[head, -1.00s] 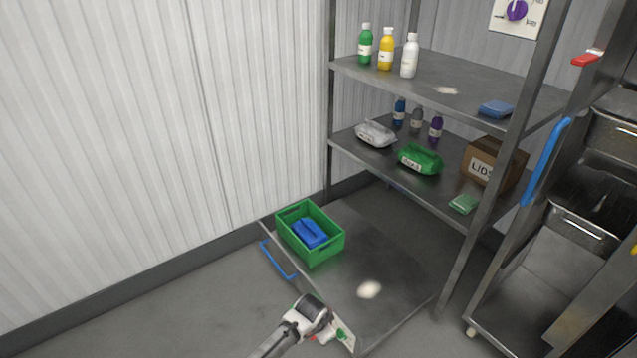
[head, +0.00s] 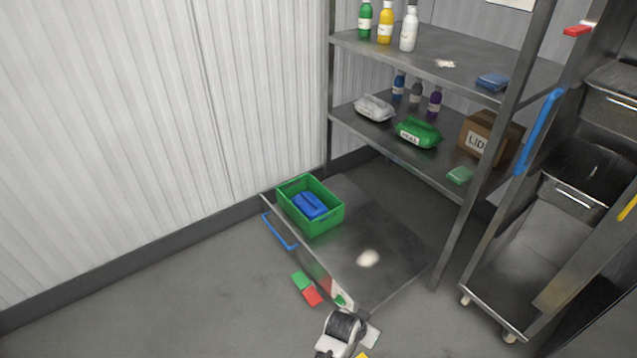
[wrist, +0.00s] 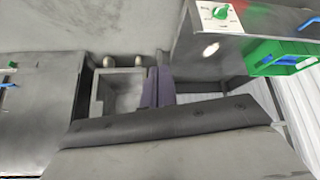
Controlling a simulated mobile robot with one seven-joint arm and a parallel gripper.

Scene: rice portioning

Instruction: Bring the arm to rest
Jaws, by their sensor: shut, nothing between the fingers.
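The end of my arm with my gripper (head: 345,335) shows at the bottom edge of the head view, in front of the low shelf's front corner. It holds nothing that I can see. The fingers are small and partly cut off there.
A green crate (head: 324,222) with a blue item (head: 310,206) stands on the low shelf (head: 390,265); the crate also shows in the wrist view (wrist: 262,68). A metal cart (head: 495,290) stands at right. Floor at left is clear.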

